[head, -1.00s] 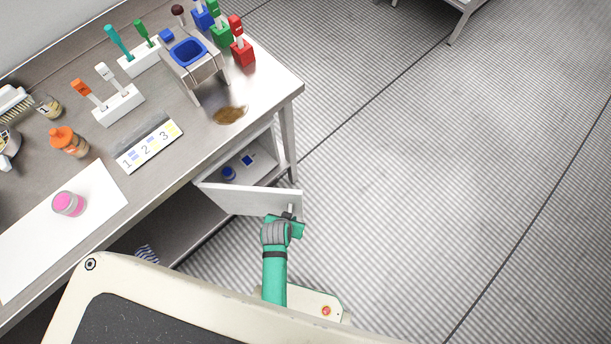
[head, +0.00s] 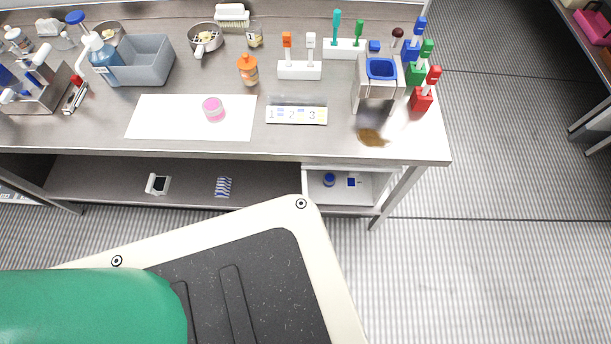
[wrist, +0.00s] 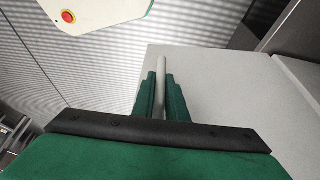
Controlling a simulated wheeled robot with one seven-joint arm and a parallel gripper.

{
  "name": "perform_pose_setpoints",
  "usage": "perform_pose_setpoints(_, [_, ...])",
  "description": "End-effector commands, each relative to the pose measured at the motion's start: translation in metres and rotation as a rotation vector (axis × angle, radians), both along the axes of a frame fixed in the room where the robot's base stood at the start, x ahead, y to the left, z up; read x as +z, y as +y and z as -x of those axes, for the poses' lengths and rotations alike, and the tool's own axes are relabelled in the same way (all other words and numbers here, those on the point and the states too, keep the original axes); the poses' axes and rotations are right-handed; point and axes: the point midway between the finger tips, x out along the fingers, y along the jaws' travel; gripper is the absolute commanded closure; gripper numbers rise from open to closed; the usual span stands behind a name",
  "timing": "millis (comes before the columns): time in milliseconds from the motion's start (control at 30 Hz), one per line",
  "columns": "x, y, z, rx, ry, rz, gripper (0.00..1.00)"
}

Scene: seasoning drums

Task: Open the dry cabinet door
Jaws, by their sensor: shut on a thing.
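The dry cabinet (head: 352,201) is a white box under the right end of the steel bench. In the head view its front is open, and a round blue item (head: 329,180) and a small blue-and-white item (head: 352,182) show inside. The door is not visible in the head view. In the wrist view a pale panel (wrist: 225,95), which looks like the door, fills the right half. My gripper (wrist: 161,80) is shut on the pale upright handle bar (wrist: 161,66) at its edge. My gripper is out of the head view.
A bench leg (head: 398,196) stands right of the cabinet. Open striped floor (head: 500,270) lies to the right.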

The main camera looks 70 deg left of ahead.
Motion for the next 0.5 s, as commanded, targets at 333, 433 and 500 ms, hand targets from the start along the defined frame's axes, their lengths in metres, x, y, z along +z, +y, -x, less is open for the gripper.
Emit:
perform_pose_setpoints(333, [-0.0012,0.0053,0.0111,-0.008,0.003,-0.001,1.0])
perform_pose_setpoints(433, [-0.0013,0.0054,0.0111,-0.009,0.004,-0.002,1.0])
perform_pose_setpoints(500, [-0.0014,0.005,0.0109,-0.01,0.004,-0.001,1.0])
